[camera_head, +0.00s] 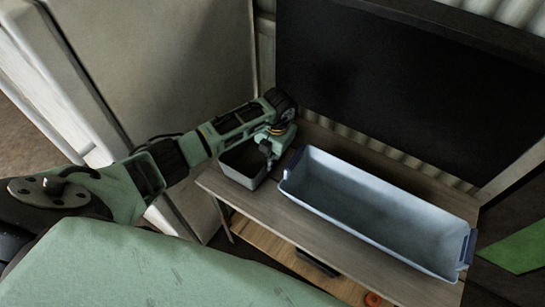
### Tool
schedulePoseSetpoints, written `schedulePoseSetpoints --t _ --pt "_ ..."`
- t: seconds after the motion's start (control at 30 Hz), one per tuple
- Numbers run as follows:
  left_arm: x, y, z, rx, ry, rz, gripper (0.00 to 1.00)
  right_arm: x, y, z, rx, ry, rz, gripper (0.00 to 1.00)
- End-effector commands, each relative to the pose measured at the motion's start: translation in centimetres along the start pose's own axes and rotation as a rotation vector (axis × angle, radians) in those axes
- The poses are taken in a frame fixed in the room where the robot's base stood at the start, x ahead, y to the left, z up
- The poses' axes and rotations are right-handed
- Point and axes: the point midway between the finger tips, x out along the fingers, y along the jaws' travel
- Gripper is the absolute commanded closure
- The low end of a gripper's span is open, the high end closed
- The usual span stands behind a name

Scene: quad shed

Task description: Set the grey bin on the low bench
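The small grey bin (241,172) is at the left end of a wooden bench (300,222), upright and open at the top. It appears to be at the bench top, but I cannot tell whether its base touches the wood. My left arm reaches in from the left, and my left gripper (268,148) is at the bin's right rim. The fingertips are small and partly hidden, so I cannot tell whether they are closed on the rim. My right gripper is not in view.
A large pale blue trough (375,205) with blue end handles fills much of the bench top, just right of the bin. A lower shelf holds a dark object (317,263) and an orange ring (373,299). A dark panel (390,85) stands behind; a pale cabinet (160,60) stands left.

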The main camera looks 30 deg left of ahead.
Motion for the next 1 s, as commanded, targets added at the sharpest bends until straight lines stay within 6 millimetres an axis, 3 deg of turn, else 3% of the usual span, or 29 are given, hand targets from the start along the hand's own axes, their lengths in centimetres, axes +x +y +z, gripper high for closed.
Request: schedulePoseSetpoints --t 0.07,0.33,0.67,0.83,1.0 --pt "0.3 0.0 0.0 0.0 -0.001 0.001 1.0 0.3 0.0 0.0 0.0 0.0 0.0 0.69" --pt "0.2 0.0 0.0 0.0 0.0 0.0 0.77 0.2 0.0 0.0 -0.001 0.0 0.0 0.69" --pt "0.0 0.0 0.0 0.0 0.0 0.0 0.77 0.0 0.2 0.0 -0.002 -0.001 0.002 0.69" --pt "-1.9 0.0 0.2 0.0 -0.005 -0.001 0.77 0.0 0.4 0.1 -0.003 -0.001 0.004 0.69" --pt "-5.6 0.0 0.2 0.001 -0.006 0.0 0.77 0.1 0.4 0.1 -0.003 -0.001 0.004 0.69"
